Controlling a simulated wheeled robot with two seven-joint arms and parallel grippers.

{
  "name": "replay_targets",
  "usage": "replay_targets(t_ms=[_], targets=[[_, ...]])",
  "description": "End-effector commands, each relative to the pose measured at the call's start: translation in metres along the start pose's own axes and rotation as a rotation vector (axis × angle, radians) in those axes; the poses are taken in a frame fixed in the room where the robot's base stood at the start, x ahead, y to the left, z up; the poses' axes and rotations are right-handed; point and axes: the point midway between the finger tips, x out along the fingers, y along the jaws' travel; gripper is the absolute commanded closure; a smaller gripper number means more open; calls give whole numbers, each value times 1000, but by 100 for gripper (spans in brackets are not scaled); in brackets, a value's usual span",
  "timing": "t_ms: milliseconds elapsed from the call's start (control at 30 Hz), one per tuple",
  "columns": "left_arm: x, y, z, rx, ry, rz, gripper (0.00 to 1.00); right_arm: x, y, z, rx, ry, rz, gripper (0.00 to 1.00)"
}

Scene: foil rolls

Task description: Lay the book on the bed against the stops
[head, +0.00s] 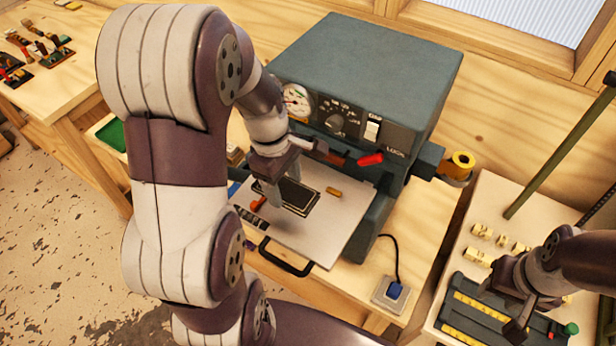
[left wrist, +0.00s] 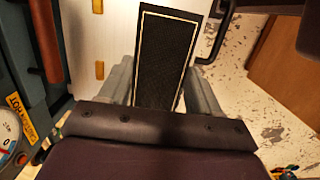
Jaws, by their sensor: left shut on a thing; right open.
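A black book with a thin gold border (head: 300,196) is over the pale bed (head: 325,238) of the grey-green press. It also shows in the left wrist view (left wrist: 166,58). My left gripper (head: 285,200) is shut on the book, with a finger at each side (left wrist: 163,85). Small brass stops (head: 333,192) are on the bed; two show in the left wrist view (left wrist: 99,70), with a gap between them and the book. I cannot tell whether the book touches the bed. My right gripper (head: 522,312) is open, over a green fixture at the right.
The press body (head: 365,65) stands behind the bed, with a gauge and a red-tipped lever (head: 370,159). A black bed handle (head: 285,262) sticks out in front. A gold foil roll (head: 462,162) is at the press's right. Brass type pieces (head: 480,257) lie on the right table.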

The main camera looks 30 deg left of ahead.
Motion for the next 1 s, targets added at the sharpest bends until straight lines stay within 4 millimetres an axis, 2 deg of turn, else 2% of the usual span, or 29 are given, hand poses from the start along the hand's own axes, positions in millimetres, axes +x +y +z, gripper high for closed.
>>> replay_targets(t_ms=[100,233,533,867,900,967,1000], targets=[[16,30,4,4,-1,-4,69,-13,0,-2,0,0,0,57],[30,51,5,1,1,0,69,-18,0,-2,0,0,0,57],[72,55,0,0,0,0,69,-28,0,-4,0,1,0,57],[78,56,-2,2,2,2,69,-25,0,-3,0,0,0,57],[78,56,-2,2,1,2,34,-25,0,-3,0,0,0,57],[77,56,-2,2,1,2,14,-26,0,-3,0,0,0,57],[77,56,-2,2,1,2,11,-26,0,-3,0,0,0,57]])
